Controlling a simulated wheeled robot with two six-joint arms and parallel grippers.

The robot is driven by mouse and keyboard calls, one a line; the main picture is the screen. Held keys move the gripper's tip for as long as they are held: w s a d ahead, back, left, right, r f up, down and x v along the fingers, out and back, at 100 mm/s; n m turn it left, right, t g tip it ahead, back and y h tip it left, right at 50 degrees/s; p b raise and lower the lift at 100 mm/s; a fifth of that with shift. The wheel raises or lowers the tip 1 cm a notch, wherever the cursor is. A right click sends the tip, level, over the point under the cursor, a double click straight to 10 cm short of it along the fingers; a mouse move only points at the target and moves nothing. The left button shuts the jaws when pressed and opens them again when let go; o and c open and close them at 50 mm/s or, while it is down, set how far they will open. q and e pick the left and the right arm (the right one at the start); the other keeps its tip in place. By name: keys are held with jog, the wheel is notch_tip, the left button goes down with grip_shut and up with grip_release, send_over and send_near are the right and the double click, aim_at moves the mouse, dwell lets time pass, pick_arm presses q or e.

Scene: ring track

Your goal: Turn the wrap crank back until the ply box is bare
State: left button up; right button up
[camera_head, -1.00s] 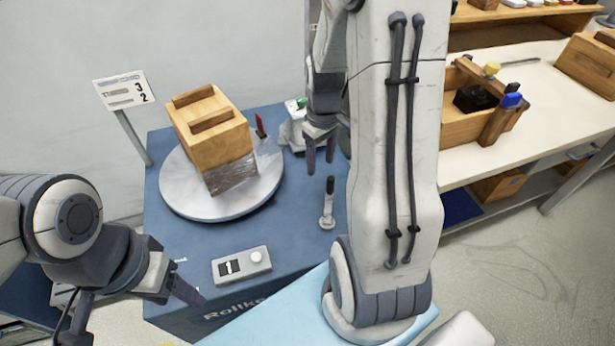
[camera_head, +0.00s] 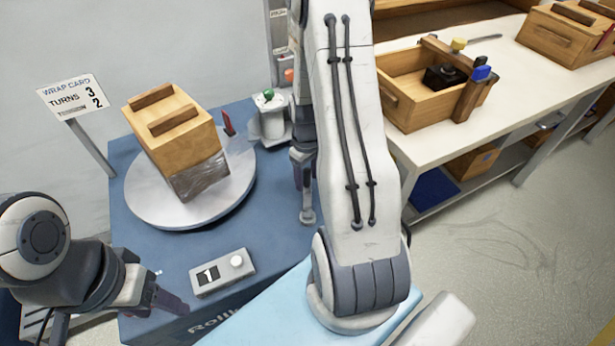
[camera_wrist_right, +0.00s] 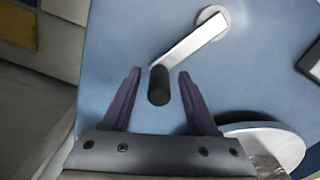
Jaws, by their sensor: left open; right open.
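The ply box (camera_head: 178,133) sits tilted in the picture on the round turntable (camera_head: 148,205), with clear film (camera_head: 203,176) around its lower part. The film also shows at the bottom edge of the right wrist view. The wrap crank (camera_head: 307,216) stands on the blue machine top, mostly hidden by my right arm. In the right wrist view, the crank's silver arm (camera_wrist_right: 190,45) ends in a black handle (camera_wrist_right: 158,86). My right gripper (camera_wrist_right: 158,78) is open, one finger each side of the handle, with gaps visible. My left gripper (camera_head: 172,305) is open and empty, left of the counter.
A counter box (camera_head: 222,272) reads 1. A card (camera_head: 72,95) reads turns 3, tension 2. A film post (camera_head: 270,115) with a green top stands behind the crank. A bench (camera_head: 450,135) at the right holds wooden boxes. My right arm blocks the middle.

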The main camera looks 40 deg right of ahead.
grip_shut()
dwell(1.5)
